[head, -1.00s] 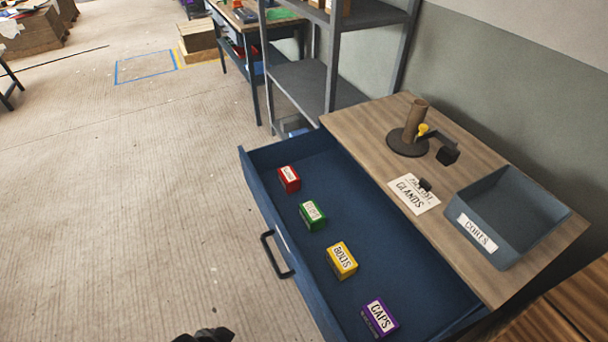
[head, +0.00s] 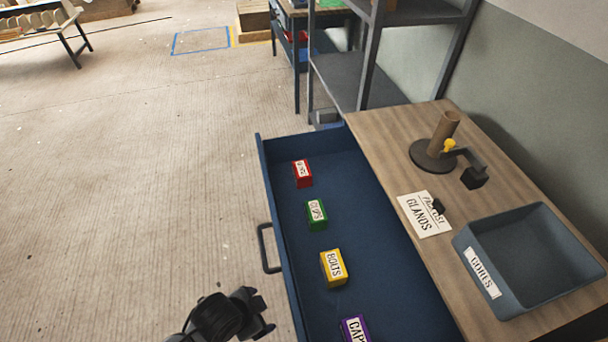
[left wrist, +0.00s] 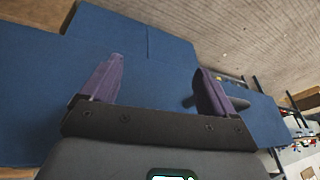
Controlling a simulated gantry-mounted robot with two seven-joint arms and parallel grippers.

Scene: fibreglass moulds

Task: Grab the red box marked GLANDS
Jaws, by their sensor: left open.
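The red box (head: 303,174) lies in the open blue drawer (head: 350,200), at its far end. Its white label is too small to read surely. My left gripper (head: 262,310) is open and empty outside the drawer, at the bottom of the head view, nearer than the drawer handle and well apart from the red box. In the left wrist view its two purple fingers (left wrist: 158,68) are spread with nothing between them, in front of blue drawer panels. The red box cannot be made out there. My right gripper is not in view.
Green (head: 316,214), yellow BOLTS (head: 333,267) and purple (head: 355,328) boxes line up nearer in the drawer. The handle (head: 265,250) sticks out on its left. The worktop holds a GLANDS card (head: 425,214), a stand (head: 433,155) and a grey-blue CORES bin (head: 465,250).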

